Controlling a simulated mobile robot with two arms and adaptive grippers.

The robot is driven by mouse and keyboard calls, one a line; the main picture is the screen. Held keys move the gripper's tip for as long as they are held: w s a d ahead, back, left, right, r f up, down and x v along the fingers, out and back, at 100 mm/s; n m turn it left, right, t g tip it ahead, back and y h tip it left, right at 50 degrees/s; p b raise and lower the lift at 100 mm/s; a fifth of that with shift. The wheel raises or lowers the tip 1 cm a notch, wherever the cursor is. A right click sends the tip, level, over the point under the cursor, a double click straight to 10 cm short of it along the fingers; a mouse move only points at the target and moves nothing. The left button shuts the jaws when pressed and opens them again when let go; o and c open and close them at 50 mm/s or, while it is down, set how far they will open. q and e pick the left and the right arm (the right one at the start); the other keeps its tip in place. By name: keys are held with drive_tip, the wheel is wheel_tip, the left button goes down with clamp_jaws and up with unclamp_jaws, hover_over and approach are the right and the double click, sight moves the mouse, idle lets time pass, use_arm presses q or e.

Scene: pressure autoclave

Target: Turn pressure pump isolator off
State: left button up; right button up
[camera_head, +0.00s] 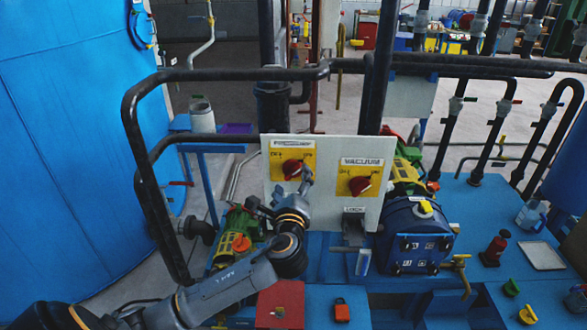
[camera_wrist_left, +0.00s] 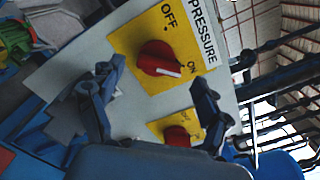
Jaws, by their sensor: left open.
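The pressure isolator is a red rotary knob (camera_head: 292,170) on a yellow plate, at the upper left of a pale panel (camera_head: 324,204). In the left wrist view the red pressure knob (camera_wrist_left: 160,58) has a white pointer mark turned toward the ON label. My left gripper (camera_head: 307,178) is in front of the panel, just below and right of this knob. In the left wrist view its open, empty fingers (camera_wrist_left: 155,92) stand apart below the knob, with no contact visible. The right gripper is in neither view.
A second red knob, labelled vacuum (camera_head: 360,185), sits to the right on the same panel. Black pipes (camera_head: 200,75) loop around the panel's left and top. A blue motor (camera_head: 412,235) stands at lower right. A large blue tank (camera_head: 75,130) fills the left.

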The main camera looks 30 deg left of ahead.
sight(292, 174)
use_arm(q)
drive_tip(key=shift+p+x, duration=0.3)
drive_tip(key=shift+x, duration=1.65)
drive_tip(key=c, duration=1.1)
